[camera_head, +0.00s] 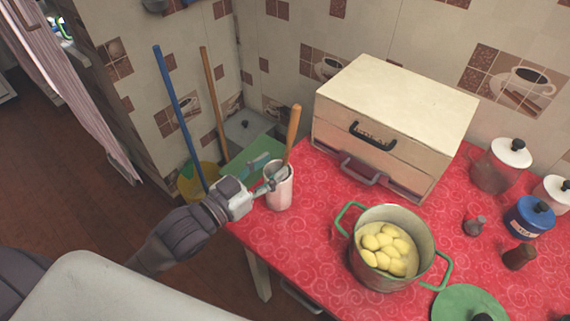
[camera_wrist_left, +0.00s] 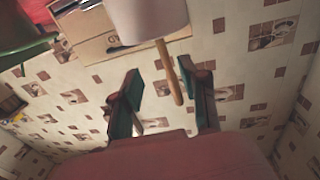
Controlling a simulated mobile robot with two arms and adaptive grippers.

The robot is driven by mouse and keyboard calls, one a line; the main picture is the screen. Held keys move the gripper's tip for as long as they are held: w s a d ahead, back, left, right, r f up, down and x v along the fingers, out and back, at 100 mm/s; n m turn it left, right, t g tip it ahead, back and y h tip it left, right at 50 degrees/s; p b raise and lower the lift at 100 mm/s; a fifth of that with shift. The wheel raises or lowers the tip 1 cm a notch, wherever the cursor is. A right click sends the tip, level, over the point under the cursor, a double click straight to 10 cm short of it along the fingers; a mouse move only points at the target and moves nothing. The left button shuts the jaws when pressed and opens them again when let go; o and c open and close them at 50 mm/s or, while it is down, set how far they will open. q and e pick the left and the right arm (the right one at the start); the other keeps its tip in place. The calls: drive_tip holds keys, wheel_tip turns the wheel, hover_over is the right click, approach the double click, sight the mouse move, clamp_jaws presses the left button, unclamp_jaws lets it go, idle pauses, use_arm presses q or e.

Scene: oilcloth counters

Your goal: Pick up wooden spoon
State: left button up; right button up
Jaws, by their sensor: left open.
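A wooden spoon (camera_head: 293,130) stands in a white cup (camera_head: 280,192) on the red counter, its handle sticking up and leaning slightly right. My left gripper (camera_head: 270,173) is open and empty, just left of the cup at about its rim height. In the left wrist view the spoon's handle (camera_wrist_left: 169,75) shows between the two open fingers (camera_wrist_left: 168,82), and the white cup (camera_wrist_left: 145,20) is at the top. No finger clearly touches the handle. The spoon's lower end is hidden inside the cup. My right gripper is not in view.
A green pot (camera_head: 378,275) of yellow potatoes stands right of the cup. A cream bread box (camera_head: 390,105) is behind, with jars (camera_head: 500,168) at the right. A green lid (camera_head: 468,305) lies in front. Two long handles (camera_head: 180,115) lean at the wall on the left.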

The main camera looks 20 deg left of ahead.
sight(287, 153)
use_arm(q)
drive_tip(key=shift+a+p+x, duration=0.2)
drive_tip(key=shift+x, duration=1.35)
drive_tip(key=shift+a+p+x, duration=0.15)
drive_tip(key=shift+x, duration=1.45)
drive_tip(key=shift+w+f, duration=0.1)
drive_tip(key=shift+f, duration=0.05)
clamp_jaws()
